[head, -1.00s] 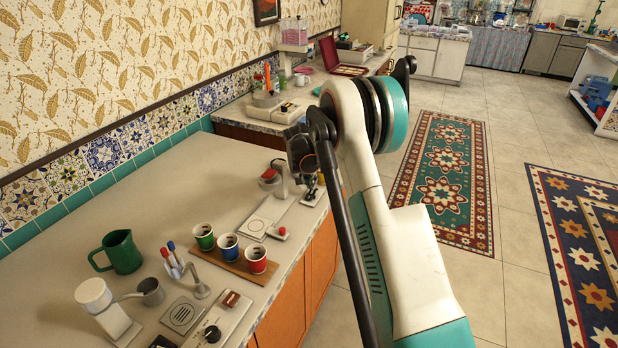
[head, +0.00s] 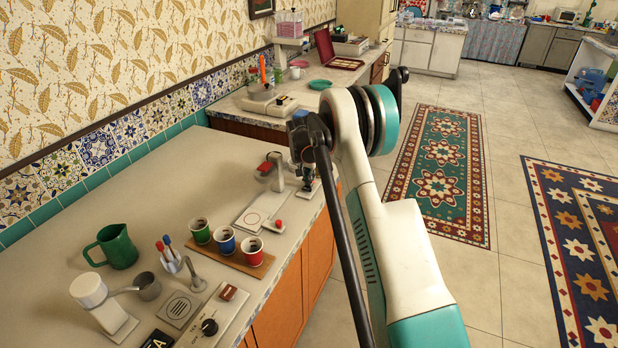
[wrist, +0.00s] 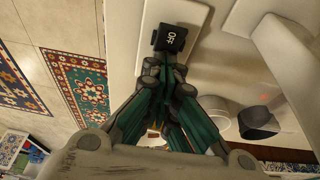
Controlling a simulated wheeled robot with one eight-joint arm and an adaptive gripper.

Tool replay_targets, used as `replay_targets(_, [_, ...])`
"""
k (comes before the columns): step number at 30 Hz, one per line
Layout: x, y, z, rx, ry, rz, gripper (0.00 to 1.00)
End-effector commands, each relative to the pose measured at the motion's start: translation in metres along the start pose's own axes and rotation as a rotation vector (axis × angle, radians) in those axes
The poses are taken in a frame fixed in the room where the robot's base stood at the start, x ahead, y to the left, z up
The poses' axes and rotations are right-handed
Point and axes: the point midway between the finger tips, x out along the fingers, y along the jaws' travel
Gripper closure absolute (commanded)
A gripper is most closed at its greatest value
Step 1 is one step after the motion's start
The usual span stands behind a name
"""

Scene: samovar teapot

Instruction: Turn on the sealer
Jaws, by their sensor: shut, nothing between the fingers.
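In the wrist view a black switch block (wrist: 170,38) marked "OFF" stands on a white base plate (wrist: 186,14). In the head view this is likely the unit at the counter's front edge, with a grey upright post (head: 278,172) and a red top; I cannot be sure it is the sealer. My gripper (wrist: 165,68) is shut and empty, its fingertips just beside the switch. Whether they touch it I cannot tell. In the head view my gripper (head: 306,176) hangs low over the unit's front end and partly hides the switch.
A white plate with a round mark and red knob (head: 278,225) lies closer on the counter. Three paper cups (head: 226,242) stand on a wooden board. A green jug (head: 117,247) is at left. A pale upright part (wrist: 284,60) stands right of my fingers.

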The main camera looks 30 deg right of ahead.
Motion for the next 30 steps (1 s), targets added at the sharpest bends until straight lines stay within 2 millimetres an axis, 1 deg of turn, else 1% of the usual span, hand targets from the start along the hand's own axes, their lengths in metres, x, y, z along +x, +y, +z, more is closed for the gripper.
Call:
replay_targets(7, [-0.002,-0.001,0.003,-0.001,0.001,0.0,1.0])
replay_targets(18, [-0.009,0.0,0.013,0.0,0.001,0.0,1.0])
replay_targets(26, [-0.009,0.0,0.013,0.0,0.001,-0.001,1.0])
replay_targets(30, [-0.017,0.001,0.011,0.0,0.001,-0.001,1.0])
